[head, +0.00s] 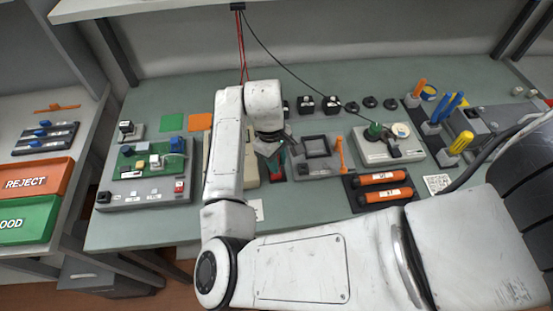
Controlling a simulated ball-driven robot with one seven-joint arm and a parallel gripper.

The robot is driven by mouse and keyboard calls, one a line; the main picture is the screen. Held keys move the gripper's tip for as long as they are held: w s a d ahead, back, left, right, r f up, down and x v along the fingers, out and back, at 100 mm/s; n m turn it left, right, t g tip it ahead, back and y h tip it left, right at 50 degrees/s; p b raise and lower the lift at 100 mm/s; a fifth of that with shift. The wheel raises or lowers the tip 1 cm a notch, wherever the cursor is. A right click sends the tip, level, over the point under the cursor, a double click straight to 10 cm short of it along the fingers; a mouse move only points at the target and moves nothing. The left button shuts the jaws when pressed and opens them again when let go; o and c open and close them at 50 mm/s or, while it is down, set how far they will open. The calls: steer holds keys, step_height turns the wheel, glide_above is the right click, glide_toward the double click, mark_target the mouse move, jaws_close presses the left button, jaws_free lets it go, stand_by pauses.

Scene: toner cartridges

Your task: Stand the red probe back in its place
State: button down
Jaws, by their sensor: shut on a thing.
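My gripper (277,155) is low over the middle of the bench, seen from behind and partly hidden by my own arm. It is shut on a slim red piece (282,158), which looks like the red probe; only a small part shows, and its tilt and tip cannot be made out. Red leads (240,45) hang from the shelf edge and pass behind my arm. A small dark block with red on it (276,172) lies just below the gripper. Whether it is the probe's place cannot be told.
A green circuit board on a grey fixture (150,195) stands left. Orange cartridges (384,178) lie further right. A beige case (250,182) is partly behind my arm.

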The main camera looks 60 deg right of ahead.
steer(key=c, duration=0.9)
jaws_free()
steer(key=shift+r, duration=0.1)
steer(key=r, duration=0.3)
steer(key=w+r, duration=0.1)
steer(key=r, duration=0.6)
steer(key=shift+w+d+r, duration=0.1)
steer(key=shift+w+r, duration=0.15)
steer(key=shift+r, duration=0.05)
steer(key=shift+b, duration=0.3)
